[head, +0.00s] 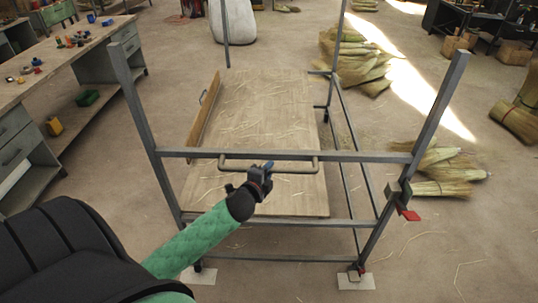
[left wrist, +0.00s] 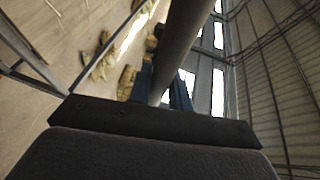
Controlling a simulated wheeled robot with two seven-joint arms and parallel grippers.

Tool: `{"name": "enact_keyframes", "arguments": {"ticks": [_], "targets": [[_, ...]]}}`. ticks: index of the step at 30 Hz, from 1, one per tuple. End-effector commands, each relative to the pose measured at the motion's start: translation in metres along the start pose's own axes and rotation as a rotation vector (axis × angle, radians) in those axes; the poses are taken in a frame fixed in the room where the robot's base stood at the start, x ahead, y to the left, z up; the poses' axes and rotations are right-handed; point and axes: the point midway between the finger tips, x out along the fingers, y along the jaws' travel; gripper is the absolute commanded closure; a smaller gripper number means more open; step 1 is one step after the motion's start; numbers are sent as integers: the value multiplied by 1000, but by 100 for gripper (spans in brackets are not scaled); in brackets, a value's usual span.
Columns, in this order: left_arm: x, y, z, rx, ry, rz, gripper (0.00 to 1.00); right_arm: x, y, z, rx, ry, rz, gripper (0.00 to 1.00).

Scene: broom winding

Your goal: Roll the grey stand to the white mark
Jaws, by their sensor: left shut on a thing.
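The grey stand (head: 285,157) is a metal frame on wheels with tall corner posts, directly in front of me. A bent handle (head: 230,165) runs along its near side below the crossbar. My left gripper (head: 264,172) is shut on the handle; in the left wrist view the grey bar (left wrist: 183,45) passes between the blue fingers. White marks lie on the floor under the stand's near corners, one at the left (head: 198,276) and one at the right (head: 356,282). The near wheels appear over these patches; exact contact is hard to tell. My right gripper is not in view.
A wooden board (head: 265,110) with loose straw lies inside the stand. A red pedal (head: 410,215) sticks out at the near right post. A workbench (head: 60,60) stands at the left. Broom bundles (head: 440,172) lie at the right. A white sack (head: 233,22) stands behind.

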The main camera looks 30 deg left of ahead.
Motion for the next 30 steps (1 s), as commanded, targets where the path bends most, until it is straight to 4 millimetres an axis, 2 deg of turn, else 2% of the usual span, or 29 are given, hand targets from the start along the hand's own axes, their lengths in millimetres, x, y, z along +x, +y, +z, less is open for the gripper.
{"name": "enact_keyframes", "arguments": {"ticks": [3, 9, 23, 24, 27, 30], "targets": [[-21, 9, -10, -3, 2, 9, 100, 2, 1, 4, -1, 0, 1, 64], [-38, 12, -16, -2, 2, 7, 100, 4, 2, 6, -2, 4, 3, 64], [-42, 13, -18, -1, 1, 5, 100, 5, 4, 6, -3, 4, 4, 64], [-42, 13, -18, -1, 1, 5, 76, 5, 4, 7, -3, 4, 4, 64], [-42, 12, -18, 0, 1, 5, 59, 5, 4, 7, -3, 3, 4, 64], [-42, 12, -18, 0, 1, 4, 59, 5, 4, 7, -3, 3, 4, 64]]}}
